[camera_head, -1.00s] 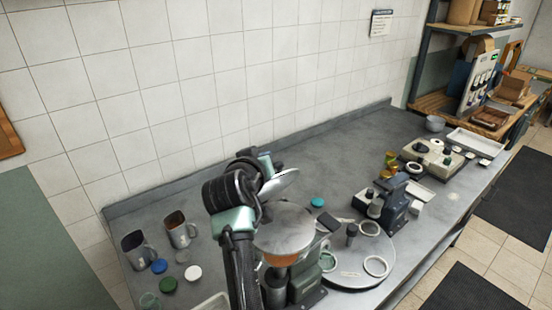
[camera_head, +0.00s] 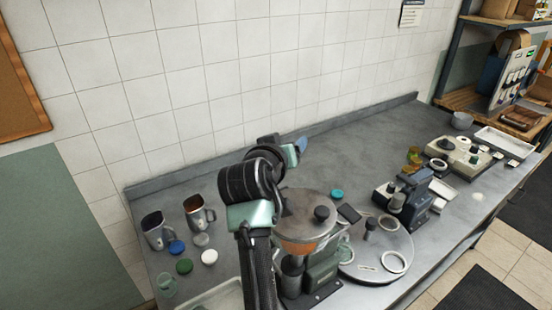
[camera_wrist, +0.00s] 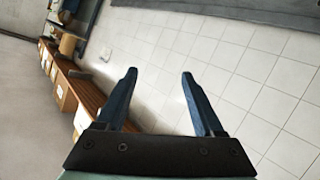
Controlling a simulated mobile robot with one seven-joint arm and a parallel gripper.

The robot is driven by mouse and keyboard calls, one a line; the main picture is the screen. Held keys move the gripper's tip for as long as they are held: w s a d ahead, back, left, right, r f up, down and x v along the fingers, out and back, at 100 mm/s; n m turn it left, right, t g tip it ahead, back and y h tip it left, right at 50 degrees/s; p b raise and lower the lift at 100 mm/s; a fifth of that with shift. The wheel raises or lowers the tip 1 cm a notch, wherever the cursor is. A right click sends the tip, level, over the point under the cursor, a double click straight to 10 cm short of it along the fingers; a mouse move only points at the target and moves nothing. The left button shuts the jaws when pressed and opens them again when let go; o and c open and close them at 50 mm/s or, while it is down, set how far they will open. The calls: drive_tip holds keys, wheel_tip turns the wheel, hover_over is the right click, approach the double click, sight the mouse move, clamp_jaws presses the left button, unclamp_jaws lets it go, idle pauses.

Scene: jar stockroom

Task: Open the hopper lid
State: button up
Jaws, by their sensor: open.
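The hopper (camera_head: 300,246) stands on a green grinder on the bench, with orange-brown content showing under its rim. A round grey metal lid (camera_head: 306,202) lies flat over its top. A black knob (camera_head: 321,213) stands on the lid's right side, and a dark patch shows at its left. My gripper (camera_head: 302,144) is above and behind the lid, apart from it, against the back wall. The wrist view shows my gripper (camera_wrist: 160,75) with its two blue fingers spread and nothing between them. My arm hides part of the hopper's left side.
Two metal mugs (camera_head: 157,230) (camera_head: 198,214) and several coloured caps stand to the left. A round grey plate (camera_head: 374,262) with rings lies right of the grinder. A dark blue device (camera_head: 412,192) stands beyond it. The bench along the back wall is clear.

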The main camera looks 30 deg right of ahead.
drive_tip(key=b+v, duration=0.3)
drive_tip(key=v, duration=0.7)
drive_tip(key=s+a+r+n+t+y+b, duration=0.2)
drive_tip(key=s+a+r+t+y, duration=0.15)
drive_tip(key=a+r+t, duration=1.05)
drive_tip(key=s+a+r+n+t+y, duration=0.3)
drive_tip(key=s+a+r+y, duration=0.4)
drive_tip(key=s+r, duration=0.45)
drive_tip(key=m+g+h+b, duration=0.4)
drive_tip(key=m+g+h, duration=0.5)
drive_tip(key=g+h, duration=0.4)
approach(322, 217)
drive_tip(key=shift+n+y, duration=0.3)
drive_tip(key=shift+y, duration=0.05)
drive_tip(key=p+x, duration=0.4)
drive_tip(key=x, duration=0.7)
drive_tip(key=shift+w+d+r, duration=0.15)
drive_tip(key=shift+d, duration=0.15)
